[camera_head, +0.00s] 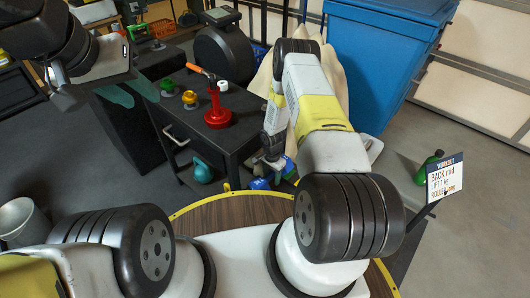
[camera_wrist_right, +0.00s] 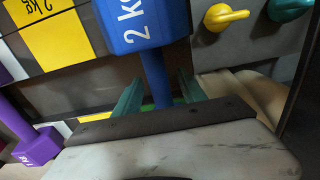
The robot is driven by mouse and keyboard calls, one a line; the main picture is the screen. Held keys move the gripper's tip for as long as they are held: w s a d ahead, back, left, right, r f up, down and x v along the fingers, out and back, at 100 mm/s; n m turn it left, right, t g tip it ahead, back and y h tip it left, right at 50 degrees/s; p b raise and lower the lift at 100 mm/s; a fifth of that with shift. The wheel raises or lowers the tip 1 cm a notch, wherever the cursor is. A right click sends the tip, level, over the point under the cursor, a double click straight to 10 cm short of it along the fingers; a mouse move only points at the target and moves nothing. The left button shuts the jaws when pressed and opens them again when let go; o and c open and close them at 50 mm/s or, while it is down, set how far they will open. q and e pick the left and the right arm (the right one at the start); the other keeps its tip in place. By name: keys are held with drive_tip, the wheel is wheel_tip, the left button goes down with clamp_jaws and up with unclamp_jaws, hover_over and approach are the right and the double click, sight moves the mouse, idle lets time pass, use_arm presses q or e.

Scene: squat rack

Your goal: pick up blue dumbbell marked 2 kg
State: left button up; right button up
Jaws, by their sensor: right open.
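The blue dumbbell (camera_wrist_right: 143,22) marked 2 KG fills the top middle of the right wrist view, its handle running down between my right gripper's green fingers (camera_wrist_right: 160,84). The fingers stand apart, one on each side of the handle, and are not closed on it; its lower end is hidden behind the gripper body. In the head view, blue dumbbell heads (camera_head: 260,184) show low beside the black cabinet, under my right gripper (camera_head: 273,160), which is small and partly covered there.
The black cabinet (camera_head: 178,131) carries a red object (camera_head: 217,106) and small coloured items. A purple dumbbell (camera_wrist_right: 38,148) lies left of the blue one. A sign (camera_head: 445,178), green bottle (camera_head: 428,166) and blue bin (camera_head: 385,55) stand right.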

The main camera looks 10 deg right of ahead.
clamp_jaws()
idle(1.3)
drive_tip(key=shift+w+r, duration=0.15)
